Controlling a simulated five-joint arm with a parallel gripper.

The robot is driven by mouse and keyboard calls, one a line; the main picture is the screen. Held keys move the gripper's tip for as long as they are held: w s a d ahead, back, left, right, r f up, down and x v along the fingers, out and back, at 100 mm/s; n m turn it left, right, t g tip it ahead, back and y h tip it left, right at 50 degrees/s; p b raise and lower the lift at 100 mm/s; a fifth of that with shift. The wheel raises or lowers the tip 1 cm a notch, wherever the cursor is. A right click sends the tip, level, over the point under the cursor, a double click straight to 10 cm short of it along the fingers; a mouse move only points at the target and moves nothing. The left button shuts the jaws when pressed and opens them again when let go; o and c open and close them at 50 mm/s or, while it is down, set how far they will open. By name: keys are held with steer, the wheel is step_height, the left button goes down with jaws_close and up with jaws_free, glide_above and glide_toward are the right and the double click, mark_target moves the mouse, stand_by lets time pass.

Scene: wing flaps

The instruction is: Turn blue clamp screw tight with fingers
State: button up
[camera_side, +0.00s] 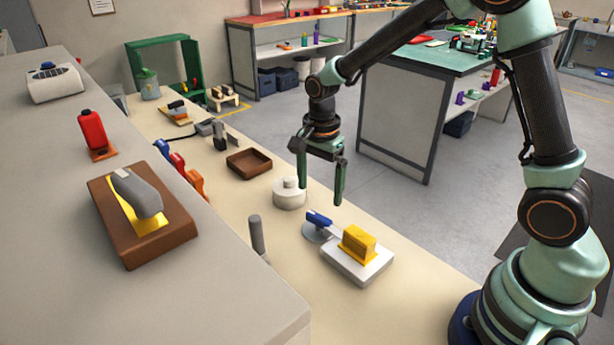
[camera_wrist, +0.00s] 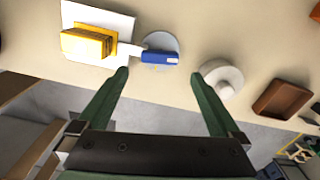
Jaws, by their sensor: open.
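The blue clamp screw (camera_side: 319,219) sits on a round grey disc (camera_side: 318,236) beside a yellow block (camera_side: 358,243) on a white plate (camera_side: 372,266). In the wrist view the blue screw (camera_wrist: 158,58) lies at the upper middle, with a pale bar running from it toward the yellow block (camera_wrist: 85,44). My gripper (camera_side: 318,190) points down with its fingers spread, above and behind the blue screw and apart from it.
A white round lidded piece (camera_side: 289,192) stands close to my gripper. A brown tray (camera_side: 249,163) lies farther back, and a grey upright handle (camera_side: 257,235) stands at the left. A raised grey counter (camera_side: 240,305) borders the bench. The bench front beyond the white plate is clear.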

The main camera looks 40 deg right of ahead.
mark_target(319, 217)
step_height(319, 217, down, 9)
steer(key=shift+f, duration=0.2)
stand_by(0.3)
steer(key=c, duration=1.1)
steer(key=m, duration=0.3)
steer(key=shift+m, duration=0.4)
steer(key=shift+c, duration=0.2)
steer(key=m, duration=0.4)
steer(key=shift+m, duration=0.4)
steer(key=m, duration=0.4)
steer(key=shift+m, duration=0.4)
steer(key=m, duration=0.4)
steer(key=o, duration=1.1)
